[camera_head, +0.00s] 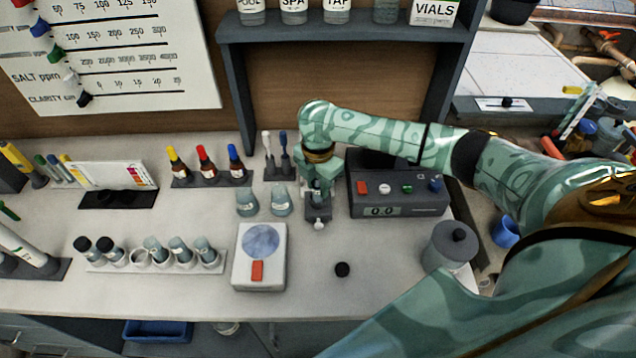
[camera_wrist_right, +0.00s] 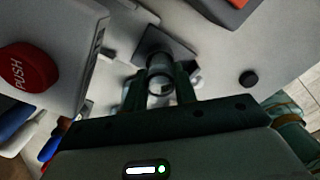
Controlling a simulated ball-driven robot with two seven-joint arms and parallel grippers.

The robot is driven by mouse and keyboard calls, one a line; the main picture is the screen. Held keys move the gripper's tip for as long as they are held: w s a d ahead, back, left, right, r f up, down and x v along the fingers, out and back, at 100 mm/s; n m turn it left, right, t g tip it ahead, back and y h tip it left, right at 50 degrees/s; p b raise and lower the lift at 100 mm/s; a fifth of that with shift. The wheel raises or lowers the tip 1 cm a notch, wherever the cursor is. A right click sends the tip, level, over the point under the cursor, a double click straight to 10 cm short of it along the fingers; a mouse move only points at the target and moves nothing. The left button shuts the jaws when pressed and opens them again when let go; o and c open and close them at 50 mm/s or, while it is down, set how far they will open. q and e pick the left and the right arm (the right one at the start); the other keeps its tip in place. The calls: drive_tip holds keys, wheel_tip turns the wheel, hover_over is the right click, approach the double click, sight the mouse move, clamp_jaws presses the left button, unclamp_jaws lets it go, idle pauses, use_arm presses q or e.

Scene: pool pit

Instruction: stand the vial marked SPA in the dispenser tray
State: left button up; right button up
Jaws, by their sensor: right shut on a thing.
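My right gripper (camera_head: 319,198) reaches down at the middle of the bench. In the right wrist view my right gripper (camera_wrist_right: 160,92) is shut on a small clear glass vial (camera_wrist_right: 160,66), seen nearly end-on between the fingers. The SPA mark cannot be read. A small dark square tray (camera_wrist_right: 177,45) lies just beyond the vial; it shows as a dark plate (camera_head: 318,214) under my gripper in the head view. Whether the vial touches it I cannot tell. A red PUSH button (camera_wrist_right: 27,67) sits on a pale body at the left of the wrist view. My left gripper is out of view.
A grey meter (camera_head: 400,208) reading 0.0 stands right of my gripper. Two glass beakers (camera_head: 264,203) stand to its left. A white device (camera_head: 245,282) with a blue disc stands nearer. A vial rack (camera_head: 100,268) is farther left. A black cap (camera_head: 342,269) lies on clear bench.

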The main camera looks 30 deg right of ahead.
drive_tip(key=shift+f, duration=0.4)
idle(0.3)
drive_tip(key=o, duration=1)
wheel_tip(320, 180, up, 7)
drive_tip(key=p, duration=0.8)
drive_tip(key=shift+p, duration=0.4)
